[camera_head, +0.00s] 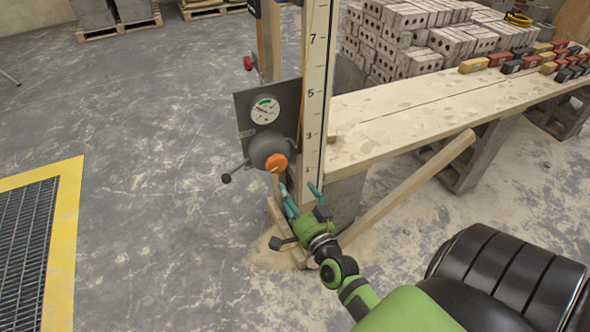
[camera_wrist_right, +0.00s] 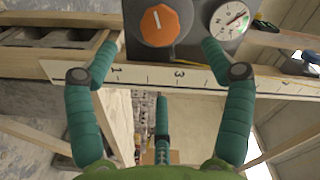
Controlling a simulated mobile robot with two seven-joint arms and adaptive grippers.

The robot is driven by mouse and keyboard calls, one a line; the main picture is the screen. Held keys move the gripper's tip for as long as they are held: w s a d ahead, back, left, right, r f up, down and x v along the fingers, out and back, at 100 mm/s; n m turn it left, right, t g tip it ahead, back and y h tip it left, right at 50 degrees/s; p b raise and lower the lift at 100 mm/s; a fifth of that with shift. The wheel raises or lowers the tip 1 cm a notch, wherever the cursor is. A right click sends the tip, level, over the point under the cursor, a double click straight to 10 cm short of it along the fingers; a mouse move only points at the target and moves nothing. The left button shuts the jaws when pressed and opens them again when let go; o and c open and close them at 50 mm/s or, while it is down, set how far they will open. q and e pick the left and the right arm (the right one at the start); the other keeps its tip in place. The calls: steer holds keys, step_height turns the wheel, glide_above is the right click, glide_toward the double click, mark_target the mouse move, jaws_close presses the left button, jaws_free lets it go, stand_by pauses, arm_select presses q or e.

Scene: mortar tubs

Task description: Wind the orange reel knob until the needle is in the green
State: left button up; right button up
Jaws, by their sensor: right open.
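The orange reel knob (camera_head: 276,162) sits on a grey round reel housing below a white gauge (camera_head: 265,111) on a dark plate. The gauge has a green arc along its top. Its thin needle seems to point up and left; whether it touches the green is too small to tell. My right gripper (camera_head: 299,194) is open and empty, just below and right of the knob. In the right wrist view the knob (camera_wrist_right: 165,25) and gauge (camera_wrist_right: 229,18) lie beyond the spread teal fingers (camera_wrist_right: 158,55), apart from them. My left gripper is out of view.
A numbered white staff (camera_head: 315,90) stands right beside the knob. A black-tipped lever (camera_head: 227,178) sticks out at the housing's left. A plank bench (camera_head: 430,110) and slanting timber (camera_head: 410,185) are at right. The floor at left is open up to a yellow-edged grate (camera_head: 68,220).

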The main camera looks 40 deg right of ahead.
mark_target(278, 165)
steer(key=w+n+b, duration=0.1)
steer(key=n+b, duration=0.1)
steer(key=n, duration=0.2)
steer(key=w+d+n+b, duration=0.1)
steer(key=w+n+b, duration=0.1)
steer(key=n+b, duration=0.1)
steer(key=w+n+b, duration=0.2)
steer(key=n+b, duration=0.1)
steer(key=n, duration=0.2)
steer(key=shift+w+d+r+n, duration=0.15)
steer(key=shift+w+d+n, duration=0.1)
steer(key=shift+n, duration=0.15)
steer(key=x, duration=0.6)
steer(key=shift+w, duration=0.3)
steer(key=shift+c, duration=0.9)
steer(key=shift+r, duration=0.1)
steer(key=c, duration=1)
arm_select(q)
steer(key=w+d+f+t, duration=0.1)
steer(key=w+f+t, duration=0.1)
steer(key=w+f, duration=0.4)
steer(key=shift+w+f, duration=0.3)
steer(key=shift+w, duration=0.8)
arm_select(e)
steer(key=shift+r, duration=0.1)
